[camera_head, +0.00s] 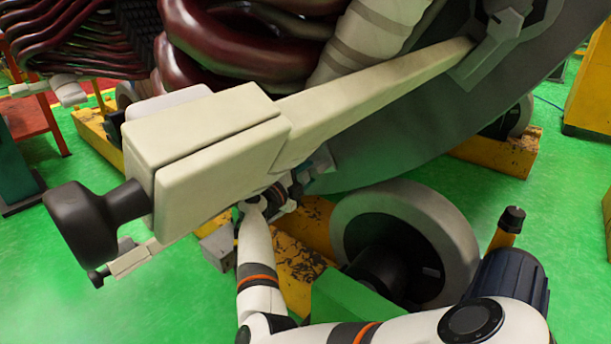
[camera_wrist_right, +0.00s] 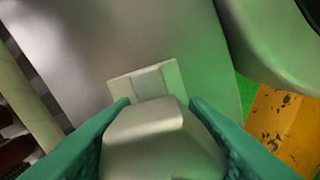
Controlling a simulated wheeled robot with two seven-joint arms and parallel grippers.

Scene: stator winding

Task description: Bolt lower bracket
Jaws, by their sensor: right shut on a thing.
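In the right wrist view, the teal fingers of my right gripper (camera_wrist_right: 160,106) are shut on a pale, block-shaped piece (camera_wrist_right: 160,145), one finger on each side. I cannot tell for certain whether this is the lower bracket. Just beyond it, a small pale plate (camera_wrist_right: 172,76) with a raised middle lies against a large grey surface (camera_wrist_right: 215,60). In the head view, my right gripper (camera_head: 314,168) is mostly hidden behind a large cream block (camera_head: 215,165), and its held piece cannot be made out. No bolt is clearly visible. My left gripper is not in view.
A long cream arm (camera_head: 375,85) joins the block to the large grey ring (camera_head: 400,130). A black knob (camera_head: 85,220) sticks out at the left. A grey roller (camera_head: 450,235) on a yellow stand (camera_head: 300,270) is close below. Dark red coils (camera_head: 240,50) are above. Green floor is clear lower left.

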